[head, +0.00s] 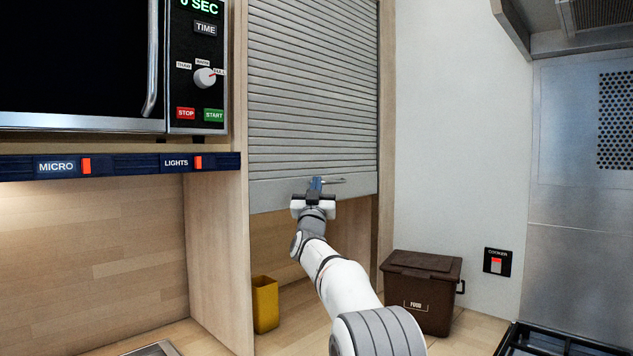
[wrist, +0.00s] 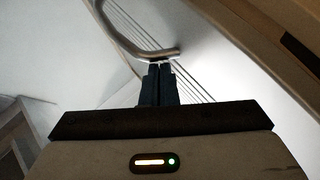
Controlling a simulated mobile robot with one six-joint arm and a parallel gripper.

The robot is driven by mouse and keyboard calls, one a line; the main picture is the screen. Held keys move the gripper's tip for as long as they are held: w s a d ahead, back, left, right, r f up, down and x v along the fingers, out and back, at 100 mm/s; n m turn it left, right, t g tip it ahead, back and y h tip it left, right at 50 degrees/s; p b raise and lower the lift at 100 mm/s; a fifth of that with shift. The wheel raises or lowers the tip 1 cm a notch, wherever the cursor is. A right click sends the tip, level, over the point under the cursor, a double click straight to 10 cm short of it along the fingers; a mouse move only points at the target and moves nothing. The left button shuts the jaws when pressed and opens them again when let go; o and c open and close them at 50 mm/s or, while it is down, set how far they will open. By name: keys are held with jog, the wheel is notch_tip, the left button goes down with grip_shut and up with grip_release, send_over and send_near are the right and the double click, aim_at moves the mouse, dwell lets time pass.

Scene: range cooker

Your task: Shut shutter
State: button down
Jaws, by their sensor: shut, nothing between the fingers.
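The grey slatted shutter (head: 312,95) hangs in a wooden frame and is mostly down. An open gap shows below its bottom edge. A metal bar handle (head: 332,181) sits on the shutter's bottom rail. My gripper (head: 315,182) is at this handle, with its fingers pointing at the shutter. In the wrist view, my gripper (wrist: 160,68) has its two dark fingers together, with nothing between them. The curved handle (wrist: 135,40) passes just beyond the fingertips there. I cannot tell whether they touch it.
A yellow container (head: 265,304) stands on the counter beneath the shutter, at the left of the opening. A brown food bin (head: 422,290) stands to the right of the frame. A microwave (head: 85,65) is at the left, above a switch strip (head: 120,165).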

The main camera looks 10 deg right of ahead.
notch_tip(320, 180, down, 24)
jog(key=b, duration=1.7)
jog(key=shift+w+f, duration=0.2)
jog(key=shift+r, duration=0.1)
